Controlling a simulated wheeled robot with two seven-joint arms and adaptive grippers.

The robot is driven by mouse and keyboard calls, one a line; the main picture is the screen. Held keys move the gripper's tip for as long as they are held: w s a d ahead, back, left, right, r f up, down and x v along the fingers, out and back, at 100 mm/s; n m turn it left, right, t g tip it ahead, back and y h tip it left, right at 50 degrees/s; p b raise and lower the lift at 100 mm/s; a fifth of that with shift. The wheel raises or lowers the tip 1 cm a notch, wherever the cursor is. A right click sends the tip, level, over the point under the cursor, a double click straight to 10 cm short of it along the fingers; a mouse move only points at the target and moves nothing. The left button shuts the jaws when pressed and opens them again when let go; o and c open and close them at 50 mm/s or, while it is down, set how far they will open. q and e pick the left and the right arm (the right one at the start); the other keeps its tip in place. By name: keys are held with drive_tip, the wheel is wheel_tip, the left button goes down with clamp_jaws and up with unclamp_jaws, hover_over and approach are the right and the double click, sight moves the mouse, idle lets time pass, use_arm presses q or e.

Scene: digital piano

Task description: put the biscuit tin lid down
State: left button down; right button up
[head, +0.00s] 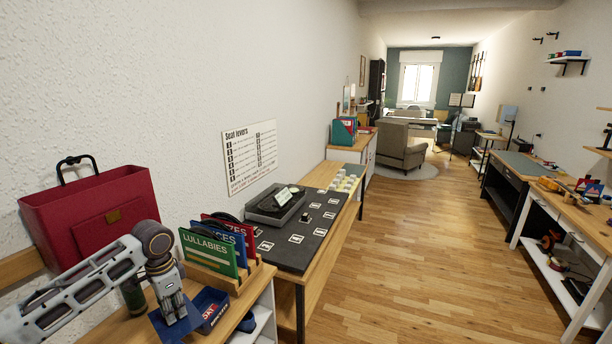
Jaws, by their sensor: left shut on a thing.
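My left gripper (176,312) is at the lower left, pointing down. It is shut on a flat dark blue piece, which looks like the biscuit tin lid (160,326). The lid is tilted in the picture and partly covered by the fingers. Just right of it is an open dark blue box with red and white lettering, probably the biscuit tin (213,316), on the wooden cabinet top (112,330). I cannot tell whether the lid touches the tin or the cabinet top. My right gripper is not in view.
Record sleeves in a wooden rack (208,254) stand close behind the tin. A dark green cylinder (133,296) is left of the gripper, partly behind my arm. A red case (92,213) stands against the wall. A bench with a black mat (297,247) lies beyond.

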sight(205, 322)
use_arm(q)
drive_tip(key=n, duration=0.3)
drive_tip(key=shift+w+a+r, duration=0.1)
drive_tip(key=shift+w+r, duration=0.1)
drive_tip(key=shift+r, duration=0.05)
drive_tip(key=n, duration=0.2)
drive_tip(key=shift+w+r+n, duration=0.2)
drive_tip(key=shift+w+n, duration=0.05)
drive_tip(key=shift+n, duration=0.05)
drive_tip(key=shift+w+d+n, duration=0.1)
drive_tip(key=shift+d+n, duration=0.3)
drive_tip(key=shift+n, duration=0.3)
drive_tip(key=shift+d+n, duration=0.45)
drive_tip(key=shift+n, duration=0.55)
drive_tip(key=d+f, duration=0.1)
drive_tip(key=d, duration=0.1)
drive_tip(key=s+d+f, duration=0.1)
drive_tip(key=d+f, duration=0.1)
drive_tip(key=s+d+f, duration=0.1)
drive_tip(key=d, duration=0.1)
drive_tip(key=shift+d+f, duration=0.15)
drive_tip(key=shift+d, duration=0.25)
drive_tip(key=s+d+f, duration=0.5)
drive_tip(key=f, duration=0.1)
drive_tip(key=shift+f, duration=0.2)
